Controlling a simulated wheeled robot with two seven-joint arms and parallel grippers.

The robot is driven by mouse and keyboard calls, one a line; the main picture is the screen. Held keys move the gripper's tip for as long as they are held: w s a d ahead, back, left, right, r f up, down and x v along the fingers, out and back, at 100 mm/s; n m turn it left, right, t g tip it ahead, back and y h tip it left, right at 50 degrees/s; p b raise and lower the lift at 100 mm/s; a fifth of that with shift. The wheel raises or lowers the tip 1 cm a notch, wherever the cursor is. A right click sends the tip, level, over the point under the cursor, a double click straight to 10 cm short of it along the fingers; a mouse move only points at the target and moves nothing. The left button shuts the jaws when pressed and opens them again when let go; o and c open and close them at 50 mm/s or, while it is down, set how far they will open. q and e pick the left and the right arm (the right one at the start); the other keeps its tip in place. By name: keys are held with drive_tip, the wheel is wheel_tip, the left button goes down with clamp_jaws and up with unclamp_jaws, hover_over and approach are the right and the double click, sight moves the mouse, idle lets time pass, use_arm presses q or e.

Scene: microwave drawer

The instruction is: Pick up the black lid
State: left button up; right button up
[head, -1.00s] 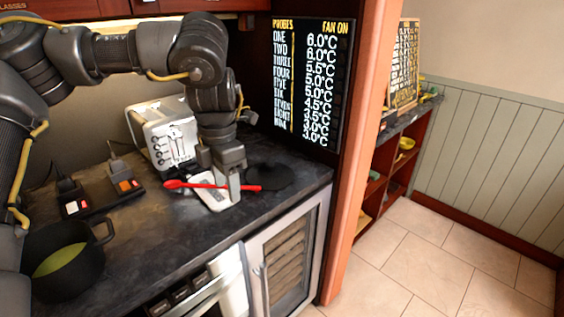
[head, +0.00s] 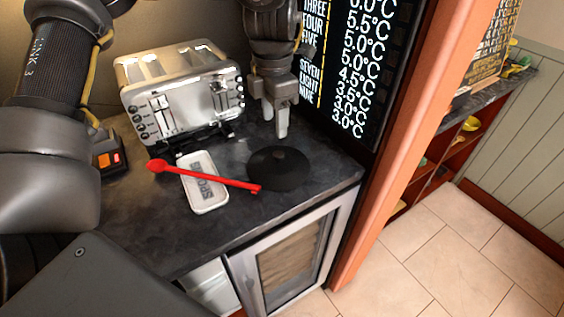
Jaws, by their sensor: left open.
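The black lid (head: 279,169) is a round, dark disc with a small knob, lying flat on the dark counter near its right end. My left gripper (head: 276,128) points down just behind the lid, above the counter and apart from the lid as far as I can see. Its fingers look pale grey, with nothing seen between them. My right gripper is not in view.
A red spoon (head: 215,177) lies across a white spoon rest (head: 205,190) just left of the lid. A silver toaster (head: 185,95) stands behind them. A black menu board (head: 345,65) stands close on the right. The counter (head: 150,225) has bare room in front.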

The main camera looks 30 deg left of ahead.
sight(279, 154)
use_arm(q)
drive_tip(key=f, duration=0.3)
drive_tip(key=shift+w+a+f, duration=0.1)
drive_tip(key=shift+w+f, duration=0.2)
drive_tip(key=shift+w, duration=0.1)
drive_tip(key=shift+w+f, duration=0.6)
drive_tip(key=shift+f, duration=0.2)
drive_tip(key=shift+s, duration=0.3)
wheel_tip(279, 154, down, 5)
drive_tip(key=shift+w+r+p, duration=0.1)
drive_tip(key=shift+r+p, duration=0.1)
drive_tip(key=shift+p, duration=0.15)
drive_tip(key=shift+f, duration=0.15)
drive_tip(key=shift+s+d, duration=0.2)
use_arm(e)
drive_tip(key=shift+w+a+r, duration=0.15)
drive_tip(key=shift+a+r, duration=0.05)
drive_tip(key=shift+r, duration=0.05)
use_arm(q)
drive_tip(key=c, duration=0.3)
clamp_jaws()
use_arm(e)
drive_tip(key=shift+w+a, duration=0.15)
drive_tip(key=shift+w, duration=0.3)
